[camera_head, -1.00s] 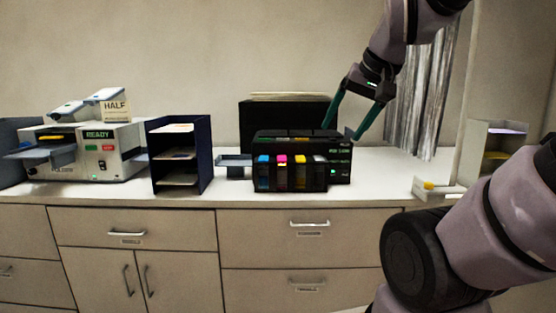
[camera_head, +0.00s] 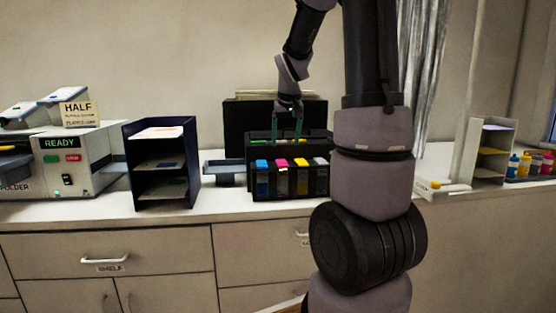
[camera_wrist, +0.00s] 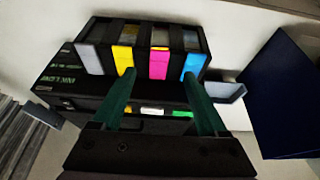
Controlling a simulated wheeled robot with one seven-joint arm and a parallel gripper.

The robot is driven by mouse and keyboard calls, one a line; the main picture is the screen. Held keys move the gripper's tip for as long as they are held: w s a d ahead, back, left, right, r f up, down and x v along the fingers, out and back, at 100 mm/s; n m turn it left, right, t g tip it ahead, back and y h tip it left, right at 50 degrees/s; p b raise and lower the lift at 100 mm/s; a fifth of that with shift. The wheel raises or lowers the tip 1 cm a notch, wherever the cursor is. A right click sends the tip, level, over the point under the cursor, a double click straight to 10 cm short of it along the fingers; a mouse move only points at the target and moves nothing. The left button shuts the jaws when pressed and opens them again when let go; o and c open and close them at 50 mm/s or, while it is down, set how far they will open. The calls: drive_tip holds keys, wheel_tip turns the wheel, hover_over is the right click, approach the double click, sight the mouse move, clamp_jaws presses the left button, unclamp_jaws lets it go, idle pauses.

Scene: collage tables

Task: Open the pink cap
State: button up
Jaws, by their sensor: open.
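The pink cap (camera_head: 281,163) is on the front of a black printer (camera_head: 262,145), in a row between a blue cap (camera_head: 262,163) and a yellow cap (camera_head: 300,162). In the wrist view the pink cap (camera_wrist: 158,64) looks closed and lies just beyond my fingertips, roughly between them. My gripper (camera_head: 287,140) points down over the printer's top, behind the cap row. Its two green fingers are apart and empty, as the wrist view of my gripper (camera_wrist: 160,76) shows. Whether a fingertip touches the printer I cannot tell.
A dark tray stack (camera_head: 160,185) stands left of the printer, with a small grey tray (camera_head: 224,170) between them. A folder machine (camera_head: 70,160) is farther left. Colored bottles (camera_head: 525,165) stand far right. The counter (camera_head: 230,207) is clear in front of the printer.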

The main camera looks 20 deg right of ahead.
sight(283, 165)
drive_tip(key=x, duration=0.8)
drive_tip(key=shift+f, duration=0.35)
clamp_jaws()
idle(1.0)
